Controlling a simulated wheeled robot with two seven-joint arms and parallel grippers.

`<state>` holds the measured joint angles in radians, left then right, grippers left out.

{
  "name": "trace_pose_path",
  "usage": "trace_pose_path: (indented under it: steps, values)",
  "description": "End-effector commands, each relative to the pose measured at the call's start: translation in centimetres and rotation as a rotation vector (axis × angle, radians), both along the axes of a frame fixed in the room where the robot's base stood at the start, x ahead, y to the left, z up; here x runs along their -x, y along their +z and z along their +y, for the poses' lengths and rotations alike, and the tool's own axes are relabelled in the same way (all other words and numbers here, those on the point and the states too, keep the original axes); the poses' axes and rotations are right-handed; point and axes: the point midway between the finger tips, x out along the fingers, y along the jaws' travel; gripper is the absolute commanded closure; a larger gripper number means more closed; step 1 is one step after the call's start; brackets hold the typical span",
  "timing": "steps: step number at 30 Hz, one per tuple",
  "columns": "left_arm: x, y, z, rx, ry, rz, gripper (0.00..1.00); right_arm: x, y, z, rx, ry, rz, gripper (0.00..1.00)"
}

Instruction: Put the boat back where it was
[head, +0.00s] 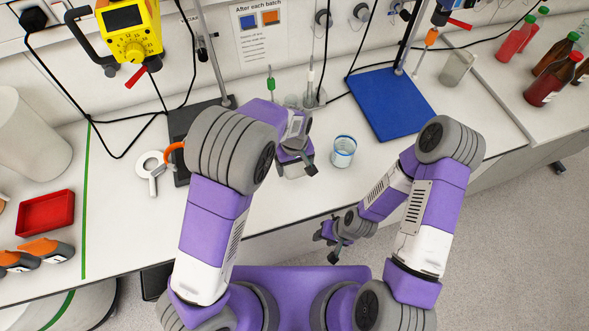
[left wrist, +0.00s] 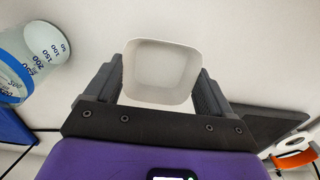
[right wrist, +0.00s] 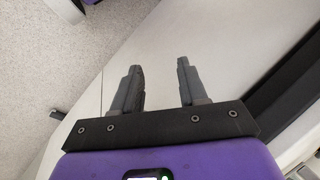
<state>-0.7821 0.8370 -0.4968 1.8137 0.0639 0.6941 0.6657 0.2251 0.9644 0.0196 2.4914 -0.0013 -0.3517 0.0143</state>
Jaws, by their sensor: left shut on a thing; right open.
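The boat (left wrist: 160,72) is a small white, square-sided dish with rounded corners, and its inside looks empty. In the left wrist view it sits between the two fingers of my left gripper (left wrist: 160,90), which is shut on it. In the head view my left gripper (head: 297,163) is over the white bench, left of the beaker. The boat (head: 293,172) is partly hidden by the gripper there; I cannot tell whether it touches the bench. My right gripper (right wrist: 158,88) is open and empty. In the head view the right gripper (head: 335,248) is low, by the bench's front edge.
A white ring-shaped tool (head: 152,172) and a red tray (head: 45,213) are at left.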

Motion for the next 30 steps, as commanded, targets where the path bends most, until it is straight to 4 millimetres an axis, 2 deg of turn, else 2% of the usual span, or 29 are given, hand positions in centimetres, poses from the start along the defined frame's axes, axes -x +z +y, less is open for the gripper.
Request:
trace_pose_path:
  steps: [9, 20, 21, 24, 30]
  values:
    - [0.0, -3.7, 0.0, 0.0, 0.0, 0.002, 0.47, 0.0, -0.4, 0.0, 0.0, 0.0, -0.001, 0.57]
    - [0.0, -4.2, 0.0, 0.0, -0.001, 0.0, 0.47, 0.0, -0.6, 0.0, 0.0, 0.0, -0.001, 0.57]
    - [0.0, -4.2, 0.0, 0.0, -0.001, 0.0, 0.16, 0.0, -0.6, 0.0, 0.0, 0.0, -0.001, 0.57]
    - [0.0, -4.1, 0.0, 0.0, -0.001, 0.0, 0.0, 0.0, -0.6, 0.0, 0.0, 0.0, -0.001, 0.57]
    - [0.0, -4.1, 0.0, 0.0, -0.001, 0.0, 0.0, -0.1, -0.5, 0.0, 0.0, 0.0, -0.001, 0.57]
